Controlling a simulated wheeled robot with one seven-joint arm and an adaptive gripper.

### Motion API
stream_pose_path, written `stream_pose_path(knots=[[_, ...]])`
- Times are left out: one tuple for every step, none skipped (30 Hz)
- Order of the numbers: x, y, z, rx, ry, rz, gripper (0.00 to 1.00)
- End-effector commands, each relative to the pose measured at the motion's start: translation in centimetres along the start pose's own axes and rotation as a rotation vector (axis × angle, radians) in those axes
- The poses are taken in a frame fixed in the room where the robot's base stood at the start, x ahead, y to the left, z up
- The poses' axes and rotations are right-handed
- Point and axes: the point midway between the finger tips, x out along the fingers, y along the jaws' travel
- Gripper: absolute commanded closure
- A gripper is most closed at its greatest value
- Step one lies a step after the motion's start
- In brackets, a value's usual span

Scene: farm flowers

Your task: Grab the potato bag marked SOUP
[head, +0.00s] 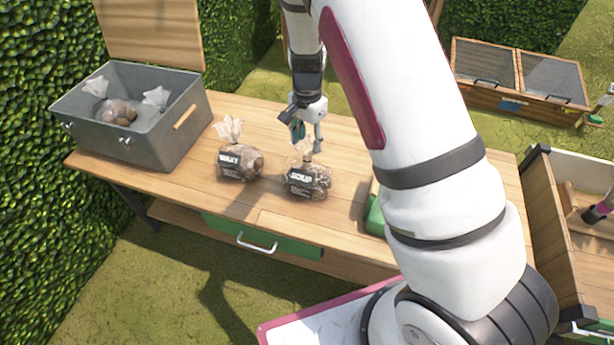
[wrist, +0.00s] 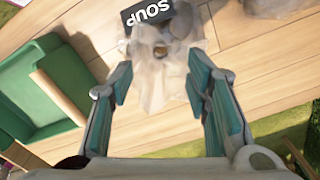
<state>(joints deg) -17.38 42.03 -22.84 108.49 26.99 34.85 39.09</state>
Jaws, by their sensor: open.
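The potato bag marked SOUP (head: 308,183) lies on the wooden table, a clear bag with a black label and a gathered top. In the wrist view its SOUP label (wrist: 147,12) shows upside down at the top edge, with the crumpled bag top (wrist: 160,80) below it. My gripper (head: 307,142) is open and empty just above the bag's gathered top. In the wrist view its two teal-padded fingers (wrist: 162,88) stand on either side of the bag top, apart from it. Part of the bag is cut off at the top of the wrist view.
A second potato bag (head: 240,163), its label hard to read, lies left of the SOUP bag. A grey metal bin (head: 165,148) with more bags stands at the table's left end. A green container (wrist: 40,88) stands to the right of the SOUP bag in the head view.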

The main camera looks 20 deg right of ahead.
Motion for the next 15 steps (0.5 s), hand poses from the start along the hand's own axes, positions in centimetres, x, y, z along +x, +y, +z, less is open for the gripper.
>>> stream_pose_path(knots=[[0.6,0.0,0.0,0.000,-0.001,0.001,0.56],[0.8,0.0,0.0,0.000,0.000,0.000,0.56],[1.1,0.0,0.0,0.001,0.000,0.000,0.56],[1.2,0.0,0.0,0.001,-0.001,0.000,0.56],[1.3,0.0,0.1,0.001,-0.001,0.000,0.56],[1.6,0.0,0.1,0.001,-0.001,0.000,0.56],[1.8,0.0,0.1,0.001,-0.001,0.001,0.56],[2.1,0.0,0.0,0.000,-0.001,0.001,0.56],[2.6,0.0,0.0,0.000,-0.001,0.002,0.56],[3.1,0.1,-0.1,0.000,-0.001,0.003,0.56],[3.6,0.0,-0.1,0.001,-0.001,0.002,0.56],[4.2,0.0,-0.1,0.002,-0.002,0.003,0.56],[4.6,0.0,-0.1,0.001,-0.001,0.003,0.56],[5.0,0.0,-0.1,0.001,-0.001,0.002,0.56],[5.5,-0.1,-0.1,0.000,-0.002,0.002,0.56]])
